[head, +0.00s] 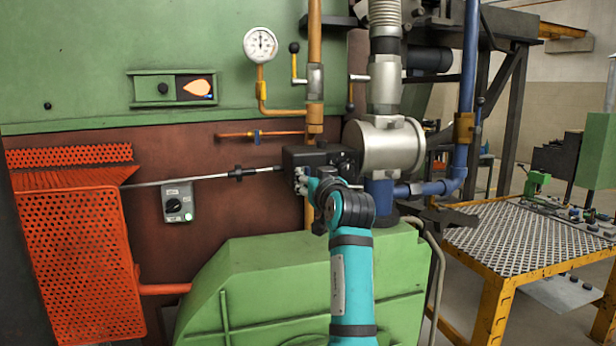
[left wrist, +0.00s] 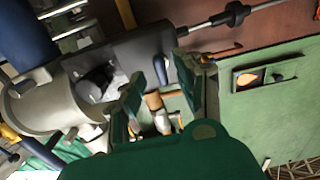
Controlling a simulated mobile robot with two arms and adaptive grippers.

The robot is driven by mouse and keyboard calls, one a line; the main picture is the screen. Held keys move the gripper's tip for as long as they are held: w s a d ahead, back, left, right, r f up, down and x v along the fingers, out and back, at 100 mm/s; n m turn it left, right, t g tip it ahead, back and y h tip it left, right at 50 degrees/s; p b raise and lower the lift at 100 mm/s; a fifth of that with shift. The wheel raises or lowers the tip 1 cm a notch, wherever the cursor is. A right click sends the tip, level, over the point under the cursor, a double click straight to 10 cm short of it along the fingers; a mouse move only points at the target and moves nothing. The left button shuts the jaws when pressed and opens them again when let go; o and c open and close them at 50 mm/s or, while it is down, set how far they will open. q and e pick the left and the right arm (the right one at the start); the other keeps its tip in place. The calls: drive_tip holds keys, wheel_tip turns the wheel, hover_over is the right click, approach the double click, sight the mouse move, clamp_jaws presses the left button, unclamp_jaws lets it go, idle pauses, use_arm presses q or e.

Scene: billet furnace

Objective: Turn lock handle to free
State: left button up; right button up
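A black valve box (head: 308,156) sits in the middle of the head view, beside a pale metal cylinder (head: 390,148). In the left wrist view the box (left wrist: 130,52) is seen upside down. A short dark lever (left wrist: 160,69) juts from it between the fingers; it may be the lock handle, but I cannot be sure. My left gripper (head: 306,182) is at the box's front, partly hidden by my teal wrist. In the wrist view the left gripper's fingers (left wrist: 163,98) are apart, with no visible contact on the lever. My right gripper is in neither view.
A thin rod (head: 210,178) runs left from the box to an orange perforated guard (head: 80,255). A copper pipe (head: 315,110) rises above the box. A green housing (head: 290,280) stands below. A yellow-framed table (head: 540,240) stands to the right.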

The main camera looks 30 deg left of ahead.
use_arm(q)
drive_tip(key=v, duration=0.4)
idle(0.4)
